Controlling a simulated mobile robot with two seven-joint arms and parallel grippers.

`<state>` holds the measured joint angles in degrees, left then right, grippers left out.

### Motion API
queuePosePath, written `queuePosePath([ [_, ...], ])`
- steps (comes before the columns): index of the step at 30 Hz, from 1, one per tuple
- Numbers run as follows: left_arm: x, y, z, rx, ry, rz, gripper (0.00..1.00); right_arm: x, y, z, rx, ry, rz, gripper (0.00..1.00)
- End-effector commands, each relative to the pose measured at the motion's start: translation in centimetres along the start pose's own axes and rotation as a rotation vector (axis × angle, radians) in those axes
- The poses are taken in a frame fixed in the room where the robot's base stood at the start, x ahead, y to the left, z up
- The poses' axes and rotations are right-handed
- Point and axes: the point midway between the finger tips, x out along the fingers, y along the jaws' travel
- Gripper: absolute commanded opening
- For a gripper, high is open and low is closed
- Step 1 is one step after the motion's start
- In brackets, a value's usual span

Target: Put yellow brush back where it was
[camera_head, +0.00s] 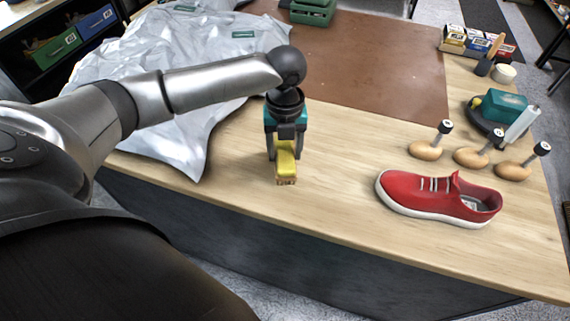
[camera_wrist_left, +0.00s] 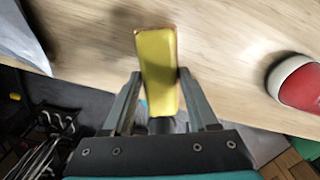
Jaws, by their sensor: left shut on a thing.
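The yellow brush (camera_head: 287,166) is held in my left gripper (camera_head: 286,152) over the front part of the wooden table, left of the red sneaker. In the left wrist view the yellow brush (camera_wrist_left: 160,65) lies between the two fingers of my left gripper (camera_wrist_left: 161,82), which are shut on it. Its bristle end shows at the bottom in the head view. I cannot tell whether the bristles touch the table. My right gripper is not in view.
The red sneaker (camera_head: 440,198) lies on the right of the table (camera_head: 330,220). Several wooden-based stands (camera_head: 472,157), a teal device (camera_head: 505,105) and small boxes (camera_head: 476,42) stand farther right and back. A brown mat (camera_head: 370,65) and a silvery sheet (camera_head: 180,55) cover the back and left.

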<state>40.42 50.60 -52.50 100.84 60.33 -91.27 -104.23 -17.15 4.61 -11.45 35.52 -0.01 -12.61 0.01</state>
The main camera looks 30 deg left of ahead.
Motion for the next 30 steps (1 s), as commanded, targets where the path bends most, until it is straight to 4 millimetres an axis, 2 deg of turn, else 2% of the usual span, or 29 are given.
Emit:
queuePosePath([
  [7,1.9,-0.1,-0.1,0.001,0.001,0.000,0.15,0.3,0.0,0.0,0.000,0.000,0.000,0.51],
  [13,4.9,0.0,-0.1,0.000,0.001,0.000,0.15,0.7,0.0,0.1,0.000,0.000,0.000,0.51],
  [23,5.2,-0.1,0.0,0.001,-0.001,-0.001,0.15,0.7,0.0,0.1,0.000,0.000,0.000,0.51],
  [24,5.2,-0.1,0.0,0.002,-0.001,-0.001,0.63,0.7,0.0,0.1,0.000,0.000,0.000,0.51],
  [30,5.2,-0.1,0.0,0.001,-0.001,-0.001,0.85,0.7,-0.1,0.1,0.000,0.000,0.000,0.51],
])
